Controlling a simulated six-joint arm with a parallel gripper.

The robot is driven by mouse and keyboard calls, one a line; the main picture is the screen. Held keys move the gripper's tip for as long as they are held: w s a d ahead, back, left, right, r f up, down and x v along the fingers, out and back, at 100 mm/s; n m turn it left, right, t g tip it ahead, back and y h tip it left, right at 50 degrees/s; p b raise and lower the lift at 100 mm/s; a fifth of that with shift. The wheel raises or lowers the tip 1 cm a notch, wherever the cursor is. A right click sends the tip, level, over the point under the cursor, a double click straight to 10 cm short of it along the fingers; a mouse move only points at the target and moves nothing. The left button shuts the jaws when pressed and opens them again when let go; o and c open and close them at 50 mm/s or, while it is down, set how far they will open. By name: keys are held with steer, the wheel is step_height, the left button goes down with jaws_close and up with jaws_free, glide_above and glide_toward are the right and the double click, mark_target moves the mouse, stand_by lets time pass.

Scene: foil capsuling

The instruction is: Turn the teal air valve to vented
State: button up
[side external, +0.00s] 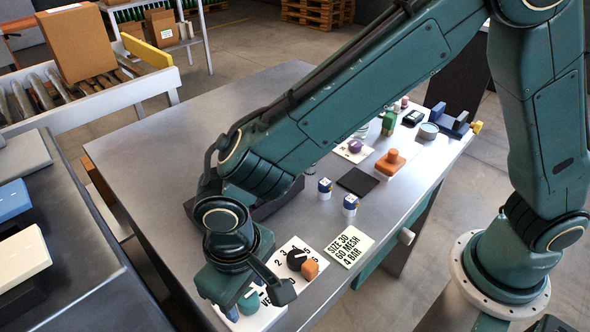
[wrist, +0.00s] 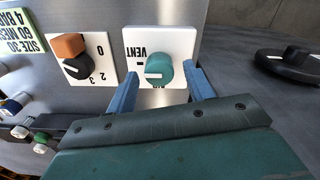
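The teal air valve (wrist: 158,71) is a round knob on a white plate (wrist: 181,42) marked VENT on one side, with a second, partly hidden label near the gripper. A white pointer line on the knob points toward the left in the wrist view. The valve (side external: 248,301) also shows in the side view, partly behind my gripper. My gripper (wrist: 160,66) is open, with one blue finger on each side of the knob and gaps visible between fingers and knob. Whether the fingertips reach down around it is unclear.
Beside the valve is a numbered plate with a black dial (wrist: 77,68) and an orange block (wrist: 69,45). A card reading SIZE 30, 60 MESH, 4 BAR (side external: 349,246) lies near it. Two blue-and-white small jars (side external: 325,188) stand farther along the metal bench (side external: 150,170).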

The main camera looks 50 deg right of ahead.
mark_target(246, 296)
steer(key=shift+r, duration=0.1)
stand_by(0.3)
step_height(246, 296, up, 14)
steer(key=shift+f, duration=0.2)
stand_by(0.5)
